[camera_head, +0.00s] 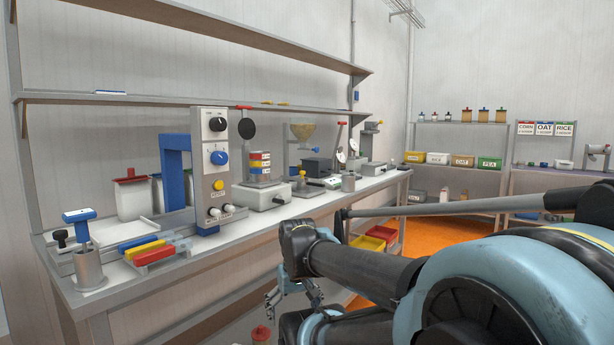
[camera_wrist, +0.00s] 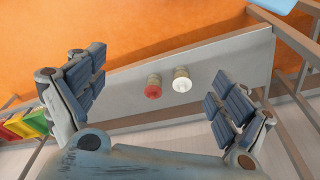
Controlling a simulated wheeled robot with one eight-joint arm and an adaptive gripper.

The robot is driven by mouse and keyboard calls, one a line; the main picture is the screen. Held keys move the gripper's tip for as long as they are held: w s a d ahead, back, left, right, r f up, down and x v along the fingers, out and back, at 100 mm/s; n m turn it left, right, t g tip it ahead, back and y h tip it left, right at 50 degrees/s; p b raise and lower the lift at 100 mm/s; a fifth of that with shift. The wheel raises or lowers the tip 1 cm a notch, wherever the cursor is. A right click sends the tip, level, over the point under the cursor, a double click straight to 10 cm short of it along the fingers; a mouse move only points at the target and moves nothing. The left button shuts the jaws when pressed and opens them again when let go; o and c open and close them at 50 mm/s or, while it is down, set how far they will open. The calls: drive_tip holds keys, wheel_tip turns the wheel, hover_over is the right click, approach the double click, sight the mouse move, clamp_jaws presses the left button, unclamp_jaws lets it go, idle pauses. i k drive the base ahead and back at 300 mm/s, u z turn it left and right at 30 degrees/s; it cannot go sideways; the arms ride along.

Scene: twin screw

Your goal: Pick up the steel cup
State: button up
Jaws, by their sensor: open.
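A small steel cup (camera_head: 348,183) stands upright near the front edge of the workbench (camera_head: 190,262), toward its right end. A larger steel cylinder (camera_head: 88,271) stands at the bench's near left corner, with a blue-handled tool in or over it. My gripper (camera_head: 296,297) hangs in front of the bench, below the top's level and apart from both. In the wrist view my gripper (camera_wrist: 160,98) is open with its fingers wide apart and nothing between them held. No steel cup shows in the wrist view.
A control panel (camera_head: 210,165), a blue frame (camera_head: 175,165) and several machines crowd the bench. Red and yellow bins (camera_head: 375,240) sit low beneath it. A red-topped jar (camera_wrist: 153,88) and a white-topped jar (camera_wrist: 182,82) stand on a low board. The orange floor (camera_head: 450,248) is clear.

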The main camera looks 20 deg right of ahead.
sight(348, 182)
drive_tip(key=z, duration=0.05)
drive_tip(key=k, duration=0.65)
drive_tip(key=z, duration=0.45)
drive_tip(key=i, duration=0.75)
drive_tip(key=z, duration=0.65)
drive_tip(key=i, duration=0.7)
